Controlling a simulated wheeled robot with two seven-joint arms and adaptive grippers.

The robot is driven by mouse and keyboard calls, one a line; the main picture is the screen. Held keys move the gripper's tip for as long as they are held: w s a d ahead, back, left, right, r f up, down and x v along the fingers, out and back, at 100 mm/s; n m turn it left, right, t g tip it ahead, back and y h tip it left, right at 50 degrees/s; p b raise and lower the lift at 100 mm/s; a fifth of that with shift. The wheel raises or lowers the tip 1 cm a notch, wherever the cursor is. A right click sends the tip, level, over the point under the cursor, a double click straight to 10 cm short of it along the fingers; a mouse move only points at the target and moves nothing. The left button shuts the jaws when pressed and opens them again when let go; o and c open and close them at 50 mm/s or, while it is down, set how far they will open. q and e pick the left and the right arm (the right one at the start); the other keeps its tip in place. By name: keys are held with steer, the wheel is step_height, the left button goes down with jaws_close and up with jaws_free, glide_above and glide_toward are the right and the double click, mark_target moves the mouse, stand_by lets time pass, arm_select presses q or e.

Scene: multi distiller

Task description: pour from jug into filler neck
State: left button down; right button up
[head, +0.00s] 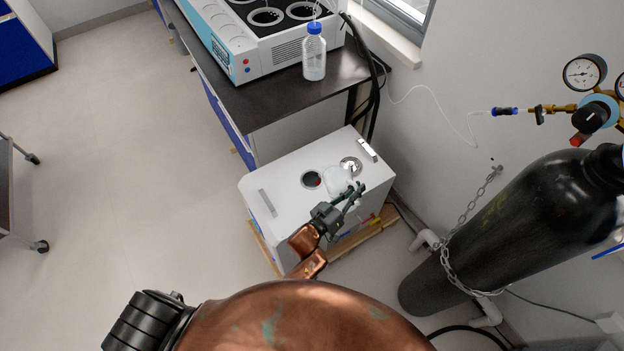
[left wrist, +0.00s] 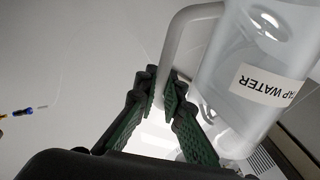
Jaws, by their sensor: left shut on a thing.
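My left gripper (head: 350,194) is shut on the handle of a clear jug (head: 336,181). In the left wrist view the jug (left wrist: 262,70) carries a "TAP WATER" label, seen upside down and slanted, and the green fingers (left wrist: 165,92) close around its pale handle. The jug hangs over the top of a white floor unit (head: 272,187). That top has a dark round opening (head: 311,180) just left of the jug and a silver round fitting (head: 350,164) right behind it. I cannot tell which is the filler neck, nor whether water is flowing. My right gripper is out of view.
A dark bench (head: 262,98) behind the unit bears a large white-and-blue apparatus (head: 275,58) and a blue-capped bottle (head: 314,58). A chained black gas cylinder (head: 510,220) stands at right.

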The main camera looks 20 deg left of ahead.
mark_target(349, 182)
arm_select(q)
steer(key=shift+w+a+r+n, duration=0.35)
steer(key=shift+a+r+n, duration=0.1)
steer(key=shift+a+n, duration=0.2)
steer(key=shift+w+a+r+n, duration=0.4)
steer(key=shift+a+n, duration=0.15)
steer(key=shift+a, duration=0.2)
stand_by(1.0)
steer(key=shift+w+a+r+n, duration=0.25)
steer(key=shift+a+n, duration=0.35)
steer(key=shift+n, duration=0.2)
steer(key=shift+w+a+r+n, duration=0.15)
steer(key=shift+w+a+n, duration=0.1)
steer(key=shift+a+n, duration=0.45)
stand_by(4.1)
